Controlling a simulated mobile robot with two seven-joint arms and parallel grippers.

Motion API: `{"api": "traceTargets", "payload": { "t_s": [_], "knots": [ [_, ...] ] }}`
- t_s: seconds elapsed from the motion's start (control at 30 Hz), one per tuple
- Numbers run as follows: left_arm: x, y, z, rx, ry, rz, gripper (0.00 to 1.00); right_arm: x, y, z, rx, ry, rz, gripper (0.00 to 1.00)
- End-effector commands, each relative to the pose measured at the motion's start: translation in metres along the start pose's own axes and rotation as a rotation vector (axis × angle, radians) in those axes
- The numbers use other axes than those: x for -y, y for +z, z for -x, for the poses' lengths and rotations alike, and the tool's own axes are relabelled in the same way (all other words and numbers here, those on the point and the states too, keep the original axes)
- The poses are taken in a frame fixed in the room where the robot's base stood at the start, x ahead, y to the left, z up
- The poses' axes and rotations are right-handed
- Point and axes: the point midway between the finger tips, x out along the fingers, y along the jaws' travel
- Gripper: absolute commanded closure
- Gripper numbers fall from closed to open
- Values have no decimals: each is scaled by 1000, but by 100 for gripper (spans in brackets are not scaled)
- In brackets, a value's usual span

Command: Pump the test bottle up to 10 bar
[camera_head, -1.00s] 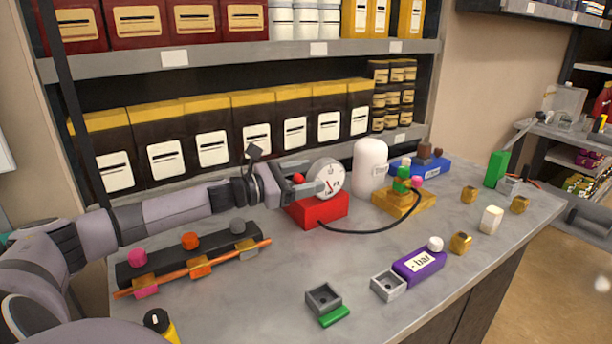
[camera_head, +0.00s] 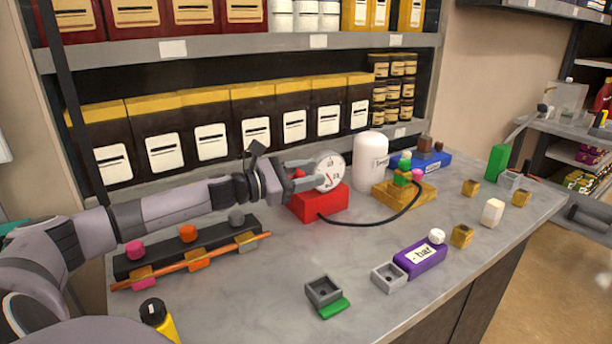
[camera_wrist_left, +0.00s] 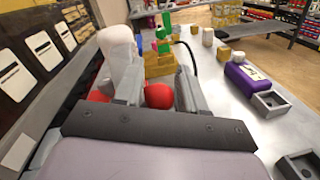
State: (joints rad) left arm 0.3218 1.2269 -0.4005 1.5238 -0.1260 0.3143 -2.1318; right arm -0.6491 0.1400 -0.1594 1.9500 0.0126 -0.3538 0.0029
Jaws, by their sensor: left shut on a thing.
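The red pump box (camera_head: 318,205) sits near the middle of the bench with a round white gauge (camera_head: 328,170) on it. The gauge has a red needle; I cannot read its value. My left gripper (camera_head: 296,175) is shut on the red ball knob (camera_head: 299,173) beside the gauge. The knob (camera_wrist_left: 158,95) shows between its fingers in the left wrist view. A white bottle (camera_head: 371,165) stands upright behind the box. A black hose (camera_head: 370,222) runs from the box to a yellow block (camera_head: 404,194) carrying green parts and a pink knob. My right gripper is not visible.
A dark rack (camera_head: 190,247) with pink, orange and grey knobs and a copper-coloured rod lies at the left. A purple "- bar" block (camera_head: 420,259) and grey square trays (camera_head: 323,291) lie towards the front. Boxes line the shelf behind.

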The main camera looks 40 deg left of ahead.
Motion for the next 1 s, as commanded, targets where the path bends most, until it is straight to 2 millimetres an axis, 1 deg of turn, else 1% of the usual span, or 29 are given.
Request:
{"api": "traceTargets", "payload": {
  "t_s": [0.03,0.2,0.5,0.57,0.8,1.0],
  "knots": [
    [7,-9,0,-2,-2,-24,100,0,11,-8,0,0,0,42],
    [22,-23,-2,-13,-6,-130,100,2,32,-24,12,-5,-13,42],
    [44,-51,-3,-36,-13,-349,100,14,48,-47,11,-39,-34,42],
    [48,-57,-3,-41,-13,-388,100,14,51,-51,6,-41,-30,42],
    [58,-76,-4,-57,-18,-531,100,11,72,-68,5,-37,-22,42],
    [64,-86,-4,-57,-20,-523,100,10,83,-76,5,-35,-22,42]
  ]
}}
